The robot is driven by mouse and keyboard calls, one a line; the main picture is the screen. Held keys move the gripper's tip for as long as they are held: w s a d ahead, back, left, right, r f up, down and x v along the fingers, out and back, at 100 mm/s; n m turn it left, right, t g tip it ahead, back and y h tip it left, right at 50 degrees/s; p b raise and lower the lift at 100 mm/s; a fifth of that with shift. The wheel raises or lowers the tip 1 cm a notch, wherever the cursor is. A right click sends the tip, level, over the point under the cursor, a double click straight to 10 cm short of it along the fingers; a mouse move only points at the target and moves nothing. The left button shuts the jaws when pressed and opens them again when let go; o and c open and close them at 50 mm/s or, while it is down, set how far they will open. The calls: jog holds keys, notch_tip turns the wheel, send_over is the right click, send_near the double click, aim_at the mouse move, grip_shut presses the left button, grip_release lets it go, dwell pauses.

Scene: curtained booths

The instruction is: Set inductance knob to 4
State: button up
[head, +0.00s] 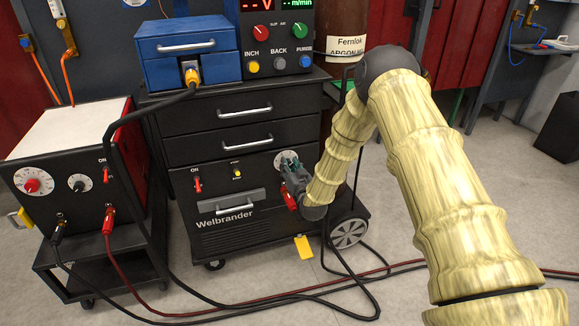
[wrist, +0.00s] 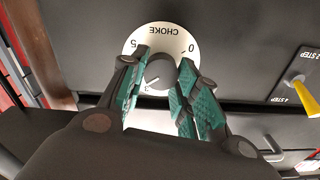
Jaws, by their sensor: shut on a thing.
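The knob is a round dark grey one (wrist: 161,71) on a white dial (wrist: 160,36) marked CHOKE, with 0 and 5 showing upside down in the wrist view. A pale pointer mark on it points to the lower left in that view, near a numeral that I cannot read for sure. My gripper (wrist: 161,82) has its teal-padded fingers closed on the two sides of the knob. In the head view my gripper (head: 289,164) is at the dial (head: 282,152) on the front of the black Welbrander machine (head: 225,228), hiding most of it.
A red switch (head: 197,184) and a yellow toggle (head: 237,172) sit left of the dial. A red connector (head: 290,200) is just below my gripper. A welder with a red knob (head: 32,185) stands at left. Cables (head: 330,290) cross the floor.

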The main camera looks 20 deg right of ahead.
jog(key=shift+d+m, duration=0.1)
jog(key=shift+m, duration=2.1)
jog(key=o, duration=1)
jog(key=shift+s, duration=0.1)
jog(key=s, duration=1.1)
jog(key=shift+s+d, duration=0.2)
jog(key=shift+s, duration=0.2)
jog(key=shift+f, duration=0.1)
